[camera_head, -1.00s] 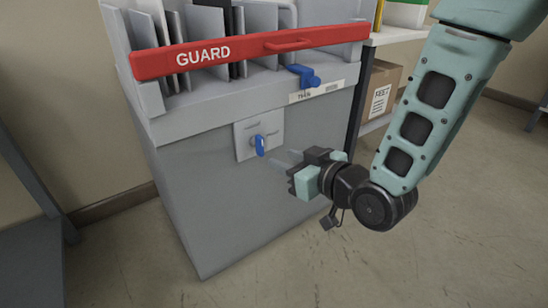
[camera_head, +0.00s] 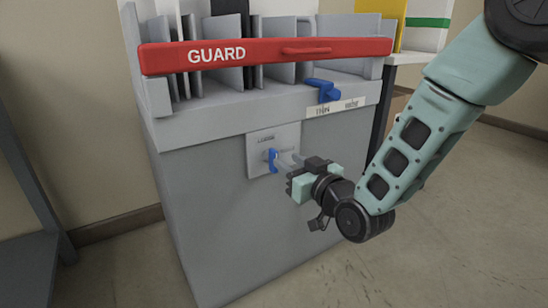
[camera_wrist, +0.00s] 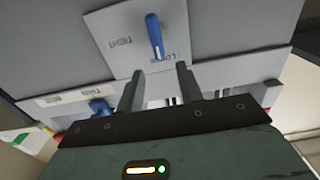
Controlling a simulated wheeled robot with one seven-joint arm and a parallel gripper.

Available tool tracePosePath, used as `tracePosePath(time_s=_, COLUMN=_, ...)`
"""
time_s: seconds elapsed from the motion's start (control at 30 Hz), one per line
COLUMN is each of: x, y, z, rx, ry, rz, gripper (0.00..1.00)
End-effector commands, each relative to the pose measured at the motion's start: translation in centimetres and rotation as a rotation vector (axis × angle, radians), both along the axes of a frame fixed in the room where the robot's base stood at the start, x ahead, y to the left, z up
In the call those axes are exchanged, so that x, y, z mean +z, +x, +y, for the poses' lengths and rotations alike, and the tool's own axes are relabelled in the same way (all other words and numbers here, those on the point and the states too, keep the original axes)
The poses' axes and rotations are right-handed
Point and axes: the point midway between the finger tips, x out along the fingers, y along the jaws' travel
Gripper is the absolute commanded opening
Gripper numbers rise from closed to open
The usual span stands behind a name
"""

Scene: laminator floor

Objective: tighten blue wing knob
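The blue wing knob (camera_head: 272,160) stands roughly upright on a small light plate (camera_head: 262,137) on the front of the grey machine. It also shows in the wrist view (camera_wrist: 154,36), beside plate lettering that reads TIGHT and LOOSE. My gripper (camera_head: 286,161) is just right of the knob in the head view. In the wrist view its two fingers (camera_wrist: 160,76) are spread apart with nothing between them. The knob lies beyond the fingertips, roughly in line with the gap. I see no contact with it.
A red bar marked GUARD (camera_head: 265,53) crosses the machine's top front. A blue lever (camera_head: 322,90) juts out above a white label (camera_head: 335,107), up and right of the knob. A grey table (camera_head: 30,240) stands at left. The floor right of the machine is clear.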

Motion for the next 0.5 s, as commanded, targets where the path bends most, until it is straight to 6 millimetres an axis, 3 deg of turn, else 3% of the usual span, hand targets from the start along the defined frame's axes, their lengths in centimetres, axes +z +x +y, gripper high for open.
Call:
tracePosePath(time_s=0.2, x=-0.3, y=3.6, z=2.4, rx=-0.001, ry=0.003, rz=-0.002, gripper=0.36)
tracePosePath(time_s=0.5, x=-0.1, y=6.1, z=4.1, rx=0.000, ry=0.001, rz=0.001, gripper=0.36)
